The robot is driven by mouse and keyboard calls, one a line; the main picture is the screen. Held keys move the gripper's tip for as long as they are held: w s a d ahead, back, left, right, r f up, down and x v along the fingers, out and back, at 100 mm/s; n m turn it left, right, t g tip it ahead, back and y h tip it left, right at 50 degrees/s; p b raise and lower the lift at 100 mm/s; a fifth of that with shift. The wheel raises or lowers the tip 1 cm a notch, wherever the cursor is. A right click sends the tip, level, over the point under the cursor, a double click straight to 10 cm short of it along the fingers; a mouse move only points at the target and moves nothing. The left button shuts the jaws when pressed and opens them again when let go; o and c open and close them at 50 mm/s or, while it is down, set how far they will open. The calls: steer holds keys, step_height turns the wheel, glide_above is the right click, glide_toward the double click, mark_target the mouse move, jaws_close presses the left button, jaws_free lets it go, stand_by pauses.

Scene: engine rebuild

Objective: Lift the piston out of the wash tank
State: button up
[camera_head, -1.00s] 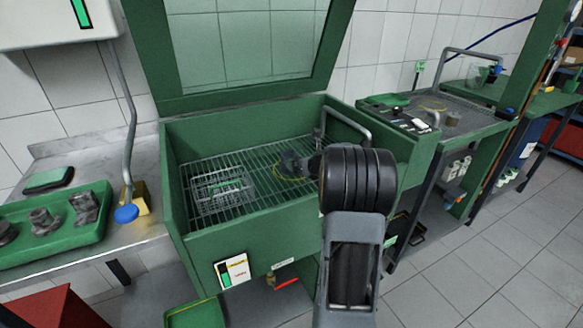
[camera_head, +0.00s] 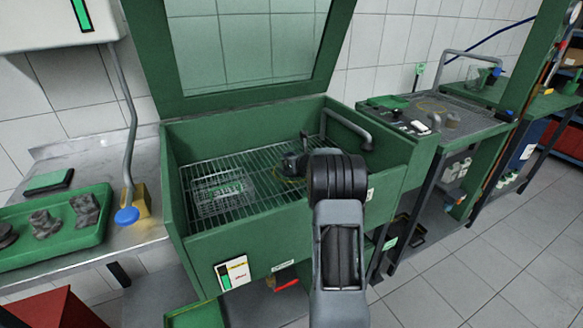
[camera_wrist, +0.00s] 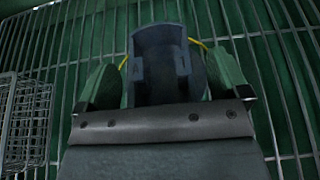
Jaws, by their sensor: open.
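The wash tank (camera_head: 225,246) is an open green box with a wire rack (camera_head: 207,169) inside. In the wrist view the piston (camera_wrist: 160,55) is a dark grey, notched round piece over the rack (camera_wrist: 285,60), with part of a yellow ring showing around it. My gripper (camera_wrist: 165,86) is open, with one green finger on each side of the piston. Whether either finger touches it I cannot tell. In the head view my black arm joint covers part of the tank's right side, and a dark shape by the yellow ring cannot be told clearly as piston or gripper.
A wire basket (camera_head: 222,193) lies on the rack to the left, also in the wrist view (camera_wrist: 24,120). A bent metal spout (camera_head: 347,127) reaches over the tank's right back corner. The lid (camera_head: 250,100) stands raised behind. A green parts tray (camera_head: 62,238) is on the left bench.

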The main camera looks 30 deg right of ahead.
steer(key=shift+c, duration=0.2)
steer(key=shift+r, duration=0.1)
steer(key=c, duration=1.3)
